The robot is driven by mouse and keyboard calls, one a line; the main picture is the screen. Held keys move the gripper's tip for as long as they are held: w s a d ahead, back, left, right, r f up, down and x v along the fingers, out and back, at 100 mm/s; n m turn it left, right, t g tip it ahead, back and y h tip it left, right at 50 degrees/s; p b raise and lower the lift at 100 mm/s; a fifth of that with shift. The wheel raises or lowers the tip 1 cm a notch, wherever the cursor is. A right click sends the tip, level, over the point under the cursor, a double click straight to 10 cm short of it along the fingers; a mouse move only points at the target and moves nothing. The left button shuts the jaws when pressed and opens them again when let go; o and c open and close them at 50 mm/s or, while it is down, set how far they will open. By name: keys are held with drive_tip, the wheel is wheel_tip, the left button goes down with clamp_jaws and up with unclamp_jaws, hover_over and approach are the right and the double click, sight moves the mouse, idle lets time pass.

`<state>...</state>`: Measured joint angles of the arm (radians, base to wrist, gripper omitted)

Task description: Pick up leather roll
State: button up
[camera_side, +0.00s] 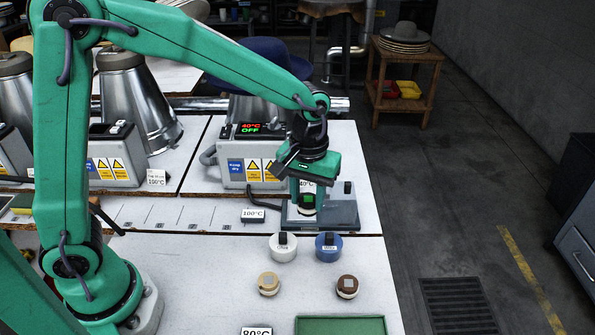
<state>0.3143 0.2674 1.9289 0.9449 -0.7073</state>
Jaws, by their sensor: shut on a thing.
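My gripper (307,190) points down over a grey plate-like device at the right end of the middle bench. It is shut on a small dark-and-green piece (307,203), partly hidden by the jaws; I cannot tell whether it touches the device. A small tan roll-like piece (269,284) and a dark brown-topped one (347,287) stand on the front table, apart from my gripper. I cannot tell for sure which piece is the leather roll.
A white pot (283,247) and a blue pot (327,246) with black knobs stand in front of the grey device (345,212). A green tray (341,326) lies at the front edge. A control box (250,158) stands behind. The front table's left middle is clear.

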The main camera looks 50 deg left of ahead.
drive_tip(key=shift+s+d+r, duration=0.6)
drive_tip(key=shift+s+d, duration=0.05)
drive_tip(key=shift+d, duration=0.2)
hover_over(343, 328)
drive_tip(key=s+d, duration=0.1)
drive_tip(key=s, duration=0.1)
wheel_tip(343, 328, down, 4)
drive_tip(key=shift+d, duration=0.15)
drive_tip(key=shift+f, duration=0.1)
drive_tip(key=shift+f, duration=3.9)
drive_tip(key=shift+f, duration=0.2)
